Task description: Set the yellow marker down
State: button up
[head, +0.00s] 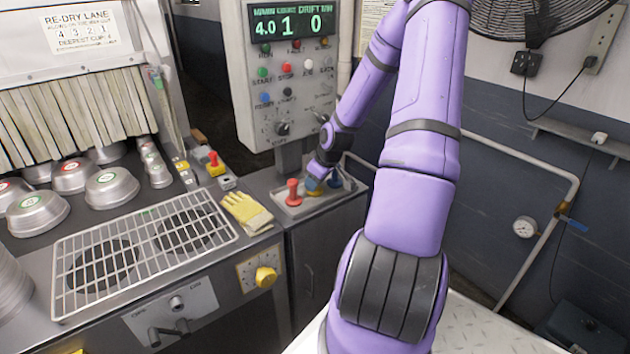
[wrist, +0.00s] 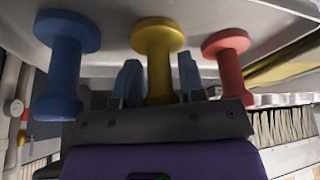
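The yellow marker (wrist: 160,60) is between the two fingers of my gripper (wrist: 161,88) in the wrist view. The fingers close on its knob end, with small gaps beside the narrower stem. Its wide disc faces the pale tray surface, level with the discs of its neighbours. I cannot tell whether the disc touches the tray. In the head view my gripper (head: 314,182) is low over the small tray, and only a bit of the yellow marker (head: 313,191) shows. The red marker (head: 293,193) stands on one side and the blue marker (head: 335,180) on the other.
The tray (head: 310,208) sits on the counter below the control panel (head: 283,90). A yellow cloth or glove (head: 247,212) and a wire rack (head: 150,240) lie to the left. Metal bowls (head: 110,190) stand further left. A pipe rail (head: 540,165) runs at the right.

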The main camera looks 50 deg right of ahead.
jog(key=o, duration=0.3)
jog(key=shift+r, duration=0.15)
jog(key=a+v, duration=0.1)
jog(key=v, duration=1.1)
jog(key=s+a+r+g+h, duration=0.1)
jog(key=a+r+h, duration=0.1)
jog(key=a+r, duration=0.65)
jog(key=s+a+r+g+h, duration=0.1)
jog(key=a+r, duration=0.4)
jog(key=a, duration=0.6)
jog(key=shift+s+a+r+m+t+y, duration=0.3)
jog(key=shift+s+a+r+t+y, duration=0.15)
jog(key=shift+s+a+r, duration=1.5)
jog(key=shift+s+a+r+m+t+y, duration=0.45)
jog(key=shift+s+a+r, duration=0.85)
jog(key=shift+s+a, duration=0.75)
jog(key=shift+s+a+r+m+t+y, duration=0.15)
jog(key=shift+s+a+r+t+y, duration=0.25)
jog(key=shift+s+a+r, duration=1.6)
